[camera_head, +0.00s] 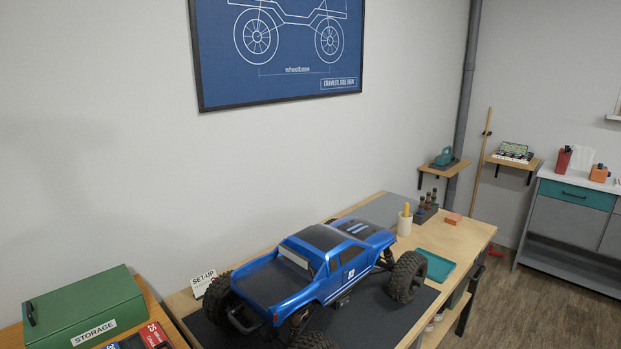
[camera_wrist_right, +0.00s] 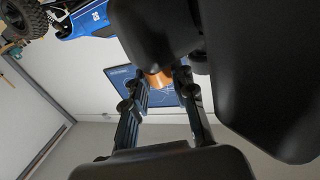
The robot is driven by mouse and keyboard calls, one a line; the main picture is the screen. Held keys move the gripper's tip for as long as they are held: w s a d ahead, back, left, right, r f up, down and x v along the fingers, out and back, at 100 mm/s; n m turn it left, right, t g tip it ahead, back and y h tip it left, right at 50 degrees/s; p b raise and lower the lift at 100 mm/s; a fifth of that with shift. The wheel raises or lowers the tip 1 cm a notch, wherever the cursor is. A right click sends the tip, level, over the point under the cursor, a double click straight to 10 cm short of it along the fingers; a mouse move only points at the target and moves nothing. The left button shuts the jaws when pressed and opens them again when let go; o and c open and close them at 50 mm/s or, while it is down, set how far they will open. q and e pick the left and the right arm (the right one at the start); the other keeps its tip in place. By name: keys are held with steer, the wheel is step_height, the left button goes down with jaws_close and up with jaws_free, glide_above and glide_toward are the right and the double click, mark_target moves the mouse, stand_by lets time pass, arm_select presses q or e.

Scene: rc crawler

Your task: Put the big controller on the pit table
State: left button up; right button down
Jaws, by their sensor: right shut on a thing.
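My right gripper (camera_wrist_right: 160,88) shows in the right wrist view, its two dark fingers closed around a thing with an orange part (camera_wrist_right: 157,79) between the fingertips. Large black shapes (camera_wrist_right: 268,75) beside and beyond the fingers look like the body of the big controller, but they are too close to make out fully. The head view shows neither gripper nor the controller. A wooden table (camera_head: 468,233) there carries a blue truck; its sign reads SET-UP. No label reading pit is visible. My left gripper is out of view.
The blue crawler truck (camera_head: 325,262) stands on a dark mat. A teal tray (camera_head: 437,266), a cream cup (camera_head: 404,222) and an orange block (camera_head: 453,219) lie beyond it. A green storage box (camera_head: 82,310) is at lower left. A grey cabinet (camera_head: 565,225) stands far right.

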steer(key=s+d+f+m+t+h, duration=0.2)
steer(key=s+d+m+h, duration=0.3)
steer(key=h, duration=0.3)
steer(key=shift+d+f+m+h, duration=0.4)
steer(key=shift+d+f, duration=0.15)
steer(key=shift+d, duration=0.2)
